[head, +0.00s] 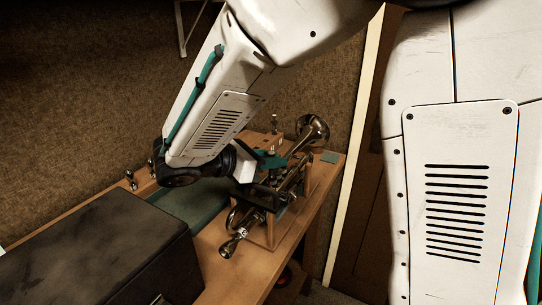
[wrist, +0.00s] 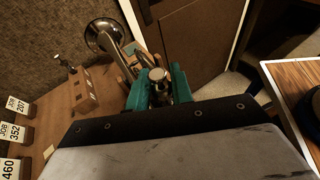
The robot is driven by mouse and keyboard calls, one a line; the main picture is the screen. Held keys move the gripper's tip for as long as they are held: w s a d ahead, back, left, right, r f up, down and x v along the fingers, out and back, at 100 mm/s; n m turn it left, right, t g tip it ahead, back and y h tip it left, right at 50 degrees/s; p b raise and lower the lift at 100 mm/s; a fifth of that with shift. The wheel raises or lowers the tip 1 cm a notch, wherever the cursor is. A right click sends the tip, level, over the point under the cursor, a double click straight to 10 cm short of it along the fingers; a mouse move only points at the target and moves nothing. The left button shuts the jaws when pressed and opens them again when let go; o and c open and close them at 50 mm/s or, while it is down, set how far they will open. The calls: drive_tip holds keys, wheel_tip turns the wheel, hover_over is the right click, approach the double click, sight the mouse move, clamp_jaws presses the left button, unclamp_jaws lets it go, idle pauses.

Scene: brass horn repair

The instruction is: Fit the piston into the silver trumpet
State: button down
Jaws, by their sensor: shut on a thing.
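The trumpet (head: 290,186) lies in a wooden cradle (head: 272,236) on the bench, its mouthpiece toward the front and its bell (head: 312,128) toward the back right. The bell also shows in the wrist view (wrist: 103,35). My gripper (head: 271,163) is over the trumpet's valve section. In the wrist view my gripper's teal fingers (wrist: 161,90) are shut on a small metal part, which looks like the piston (wrist: 179,76). The piston's lower end is hidden, so I cannot tell whether it is above or inside a valve casing.
A large dark case (head: 100,245) stands at the front left, beside a green mat (head: 190,206). A wooden block (wrist: 86,97) with a small metal part stands behind the trumpet. Job tags (wrist: 15,133) line the left in the wrist view. The bench's right edge is close to the trumpet.

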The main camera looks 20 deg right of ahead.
drive_tip(key=c, duration=1.1)
unclamp_jaws()
drive_tip(key=shift+c, duration=0.2)
drive_tip(key=shift+a, duration=0.1)
drive_tip(key=v, duration=0.7)
drive_tip(key=shift+a, duration=0.3)
drive_tip(key=shift+s, duration=0.1)
drive_tip(key=s+d+m+g+y, duration=0.4)
drive_tip(key=s+d+m+y, duration=0.2)
drive_tip(key=s+d+m, duration=0.3)
drive_tip(key=s+d+m+t+y, duration=0.1)
drive_tip(key=s+m+t+y, duration=0.2)
drive_tip(key=s+m+y, duration=0.5)
drive_tip(key=s+f+m, duration=0.1)
drive_tip(key=s+m, duration=0.1)
drive_tip(key=s, duration=0.2)
drive_tip(key=shift+d+m, duration=0.3)
drive_tip(key=shift+d, duration=0.05)
